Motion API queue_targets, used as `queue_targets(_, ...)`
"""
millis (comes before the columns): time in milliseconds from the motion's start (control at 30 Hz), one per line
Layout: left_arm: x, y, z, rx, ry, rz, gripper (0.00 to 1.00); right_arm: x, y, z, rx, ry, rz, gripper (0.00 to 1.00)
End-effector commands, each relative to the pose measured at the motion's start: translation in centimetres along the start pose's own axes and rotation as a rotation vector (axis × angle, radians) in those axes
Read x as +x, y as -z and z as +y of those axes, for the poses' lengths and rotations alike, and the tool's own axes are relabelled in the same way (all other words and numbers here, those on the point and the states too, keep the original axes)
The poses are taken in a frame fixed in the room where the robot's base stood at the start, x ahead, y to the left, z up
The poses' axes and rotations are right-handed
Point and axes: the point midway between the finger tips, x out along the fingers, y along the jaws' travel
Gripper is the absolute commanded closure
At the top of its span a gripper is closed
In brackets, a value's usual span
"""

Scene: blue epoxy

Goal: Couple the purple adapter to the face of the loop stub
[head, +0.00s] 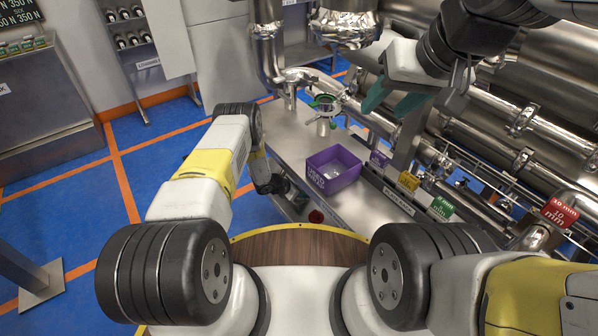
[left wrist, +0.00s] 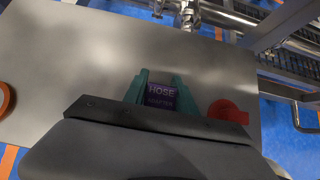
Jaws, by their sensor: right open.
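A purple adapter (left wrist: 161,94), lettered HOSE ADAPTER, is between the teal fingers of my left gripper (left wrist: 161,84) in the left wrist view. The fingers are shut on its sides, and its lower part is hidden by the gripper.
A purple bin (head: 347,178) stands on the steel bench (head: 285,140), in front of the stub. A red knob-like part (left wrist: 228,112) lies right of my left gripper.

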Motion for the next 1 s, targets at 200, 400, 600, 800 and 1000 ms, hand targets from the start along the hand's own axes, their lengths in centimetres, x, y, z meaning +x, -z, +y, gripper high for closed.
queue_targets(200, 0.0, 0.0, 0.0, 0.000, 0.000, 0.000, 1.00, 0.0, 0.0, 0.0, 0.000, 0.000, 0.000, 0.54)
queue_targets(400, 0.0, -0.1, 0.0, 0.000, 0.000, -0.001, 1.00, 0.0, 0.0, 0.0, 0.000, 0.000, 0.000, 0.54)
queue_targets(600, -0.4, -0.5, 0.1, 0.000, -0.002, -0.002, 1.00, 0.0, 0.0, 0.0, 0.000, 0.000, 0.000, 0.54)
queue_targets(800, -2.0, -2.0, 0.2, -0.001, -0.003, -0.002, 1.00, 0.0, 0.0, 0.0, 0.000, 0.000, 0.000, 0.54)
queue_targets(1000, -4.5, -1.0, -1.9, -0.007, 0.001, 0.002, 1.00, 0.0, 0.0, 0.0, 0.000, 0.000, 0.000, 0.54)
